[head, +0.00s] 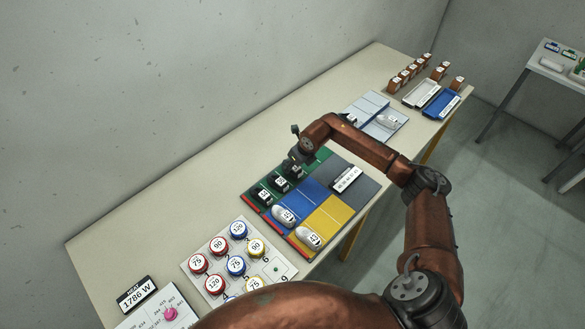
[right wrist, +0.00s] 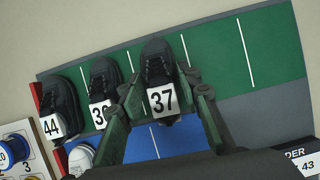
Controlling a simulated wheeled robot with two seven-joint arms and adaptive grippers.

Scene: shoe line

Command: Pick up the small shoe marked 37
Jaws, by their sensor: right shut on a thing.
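The small black shoe marked 37 (right wrist: 157,63) is between the two fingers of my right gripper (right wrist: 161,86) in the right wrist view, its white number tag facing the camera. The fingers are shut on its sides. In the head view my right gripper (head: 296,162) is over the green strip (head: 317,156) of the coloured mat, largely covering the shoe. I cannot tell whether the shoe touches the strip. My left gripper is not in view.
To its left in the wrist view are a black shoe (right wrist: 104,78) with a partly hidden number and one marked 44 (right wrist: 60,95). Two white shoes (head: 283,215) (head: 308,237) lie on the blue and yellow areas. The green strip's right part is free.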

